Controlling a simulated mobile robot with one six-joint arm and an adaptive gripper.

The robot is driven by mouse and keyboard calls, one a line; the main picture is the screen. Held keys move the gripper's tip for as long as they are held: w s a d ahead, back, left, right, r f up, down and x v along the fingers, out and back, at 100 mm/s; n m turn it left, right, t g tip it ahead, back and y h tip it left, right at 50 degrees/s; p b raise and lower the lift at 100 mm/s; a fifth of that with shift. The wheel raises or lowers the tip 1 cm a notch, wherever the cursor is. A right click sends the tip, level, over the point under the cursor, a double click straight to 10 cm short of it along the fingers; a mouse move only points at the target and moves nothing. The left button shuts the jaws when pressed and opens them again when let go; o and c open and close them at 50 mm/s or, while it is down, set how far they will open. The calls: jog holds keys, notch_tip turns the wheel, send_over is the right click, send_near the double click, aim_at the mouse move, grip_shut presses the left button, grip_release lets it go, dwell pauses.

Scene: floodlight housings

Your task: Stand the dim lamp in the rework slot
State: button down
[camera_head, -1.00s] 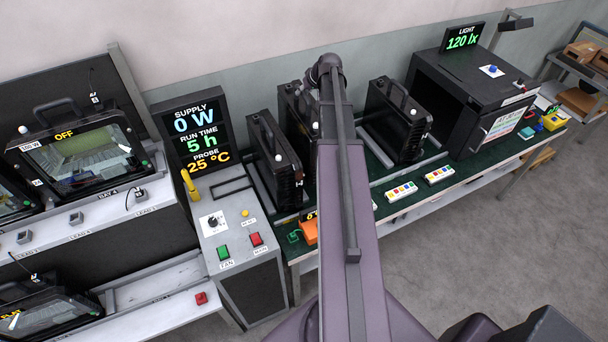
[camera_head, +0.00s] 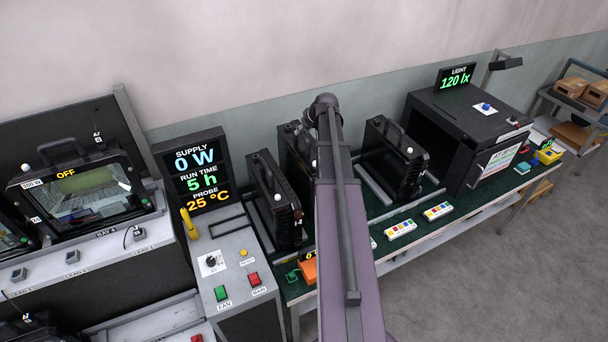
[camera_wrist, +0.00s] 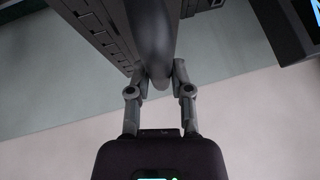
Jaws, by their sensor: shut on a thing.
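In the wrist view my gripper (camera_wrist: 160,80) is shut on a dark rounded handle (camera_wrist: 150,45) of a black finned lamp housing (camera_wrist: 95,30). In the head view my arm hides the gripper. Three black lamp housings stand upright on the green bench: a left one (camera_head: 272,200), a middle one (camera_head: 290,138) partly behind my arm, and a right one (camera_head: 396,160). I cannot tell for certain which of them I hold, which is dim, or which slot is the rework slot.
A control box with a display (camera_head: 192,165) reading 0 W stands left of the bench. A lamp marked OFF (camera_head: 85,195) sits in a rack at far left. A black light box (camera_head: 465,130) reading 120 lx stands right. Small coloured-button strips (camera_head: 400,230) lie along the bench's front edge.

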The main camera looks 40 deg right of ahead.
aim_at(303, 145)
jog(key=shift+f+b, duration=3)
jog(key=shift+f, duration=0.15)
jog(key=shift+f+b, duration=0.35)
jog(key=shift+b, duration=0.15)
jog(key=shift+s+a+f+b, duration=0.15)
jog(key=shift+s+f+b, duration=0.1)
jog(key=shift+f+b, duration=1)
jog(key=shift+b, duration=0.1)
jog(key=shift+f, duration=0.1)
jog(key=shift+w+f, duration=0.1)
